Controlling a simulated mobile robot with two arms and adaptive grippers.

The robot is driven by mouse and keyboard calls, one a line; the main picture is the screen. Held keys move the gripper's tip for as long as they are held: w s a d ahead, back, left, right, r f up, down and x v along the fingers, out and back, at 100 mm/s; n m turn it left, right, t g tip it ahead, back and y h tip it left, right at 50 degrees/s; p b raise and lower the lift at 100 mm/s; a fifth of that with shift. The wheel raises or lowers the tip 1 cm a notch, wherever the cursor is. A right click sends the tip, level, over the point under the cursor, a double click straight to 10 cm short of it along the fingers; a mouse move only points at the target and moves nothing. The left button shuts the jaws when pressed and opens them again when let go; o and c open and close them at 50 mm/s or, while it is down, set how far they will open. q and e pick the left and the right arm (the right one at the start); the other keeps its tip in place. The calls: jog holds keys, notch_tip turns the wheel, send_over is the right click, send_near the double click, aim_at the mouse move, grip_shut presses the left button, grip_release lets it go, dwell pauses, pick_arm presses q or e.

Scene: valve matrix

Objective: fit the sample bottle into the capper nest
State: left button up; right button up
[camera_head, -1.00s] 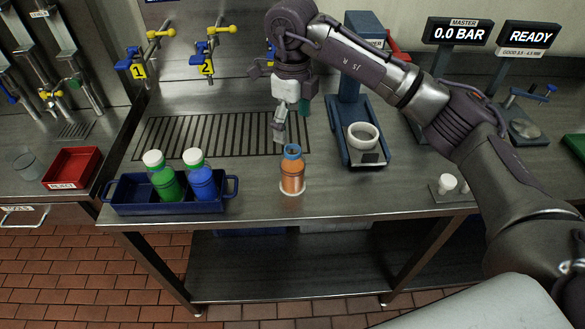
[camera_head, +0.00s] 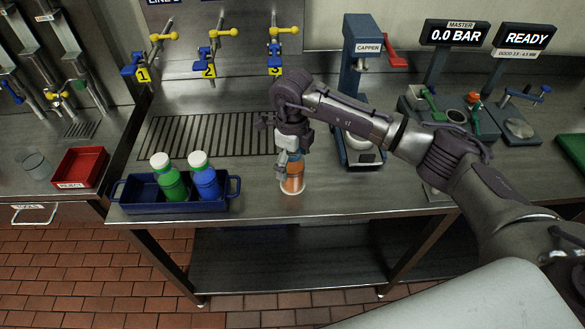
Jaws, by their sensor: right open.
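An orange bottle (camera_head: 293,184) stands upright on a small pale disc on the steel bench, near the front edge. My right gripper (camera_head: 287,164) is open, pointing down at the bottle's upper part. The blue capper (camera_head: 355,60), with a red lever, stands behind and to the right. Its pale ring nest (camera_head: 364,157) is partly hidden by my right arm. My left gripper is not in view.
A dark blue tray (camera_head: 148,207) holds a green bottle (camera_head: 171,182) and a blue bottle (camera_head: 206,180), both white-capped. Numbered valves with yellow handles line the back above a drain grate (camera_head: 200,135). A red reject bin (camera_head: 81,167) is left; gauge stations stand right.

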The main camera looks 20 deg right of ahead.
jog(key=c, duration=1.4)
jog(key=shift+r, duration=0.15)
jog(key=shift+c, duration=0.2)
jog(key=shift+w+r, duration=0.1)
jog(key=shift+r, duration=0.15)
jog(key=r+b, duration=0.1)
jog(key=r, duration=0.1)
jog(key=r+b, duration=0.1)
jog(key=shift+s+d+r+b, duration=0.2)
jog(key=shift+d+b, duration=0.05)
jog(key=shift+b, duration=0.05)
jog(key=s+d+r+b, duration=0.3)
jog(key=s+d+r, duration=0.3)
jog(key=s+d, duration=0.1)
jog(key=s+a+f+n, duration=0.2)
jog(key=s+f+n, duration=0.2)
jog(key=n, duration=0.9)
jog(key=s+a+f+n, duration=0.1)
jog(key=s+f+n, duration=0.3)
jog(key=n, duration=1)
jog(key=s, duration=0.2)
jog(key=shift+s+a+f, duration=0.15)
jog(key=shift+s+a, duration=0.15)
jog(key=shift+a, duration=0.05)
